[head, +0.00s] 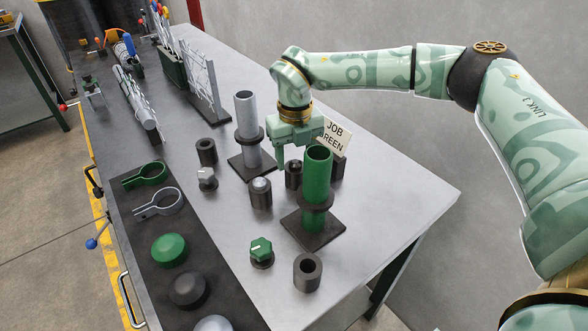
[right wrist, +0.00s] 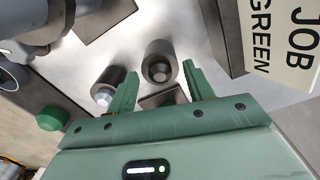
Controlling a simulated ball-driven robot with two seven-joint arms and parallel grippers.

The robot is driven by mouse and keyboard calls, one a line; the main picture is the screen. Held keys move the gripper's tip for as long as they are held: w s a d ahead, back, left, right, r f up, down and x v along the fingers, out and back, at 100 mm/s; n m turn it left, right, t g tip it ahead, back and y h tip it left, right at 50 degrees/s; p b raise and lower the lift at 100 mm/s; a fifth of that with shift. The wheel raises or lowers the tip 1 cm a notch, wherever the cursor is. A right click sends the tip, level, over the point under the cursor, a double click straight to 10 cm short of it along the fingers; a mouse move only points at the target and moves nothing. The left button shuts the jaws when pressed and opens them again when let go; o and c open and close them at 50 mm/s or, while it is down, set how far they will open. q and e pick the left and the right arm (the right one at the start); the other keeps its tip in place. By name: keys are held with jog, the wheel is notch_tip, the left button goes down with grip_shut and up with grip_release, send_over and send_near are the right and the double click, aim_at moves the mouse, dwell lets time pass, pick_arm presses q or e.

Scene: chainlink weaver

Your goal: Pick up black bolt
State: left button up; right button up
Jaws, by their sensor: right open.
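A dark round-topped piece, apparently the black bolt (head: 294,165), sits in a short dark cylindrical holder (head: 293,182) beside the green post. In the right wrist view the black bolt (right wrist: 160,71) shows as a dark round top inside its holder (right wrist: 160,50). My right gripper (head: 291,160) points down over it, open and empty. In the right wrist view, the fingers of the right gripper (right wrist: 159,76) are on either side of the bolt in the picture; I cannot tell whether they touch it. The green post partly hides the far finger in the head view. My left gripper is out of view.
The green post (head: 317,175) stands close on the right, and a grey post (head: 247,120) behind left. A holder with a grey domed bolt (head: 260,186) is close by. The "JOB GREEN" sign (head: 334,134) stands behind. A green knob-like bolt (head: 261,246) and empty holder (head: 307,270) are nearer.

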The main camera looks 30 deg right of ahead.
aim_at(295, 161)
jog(key=shift+r, duration=0.15)
jog(key=shift+c, duration=1)
jog(key=c, duration=0.9)
notch_tip(295, 161, up, 10)
jog(key=p, duration=0.3)
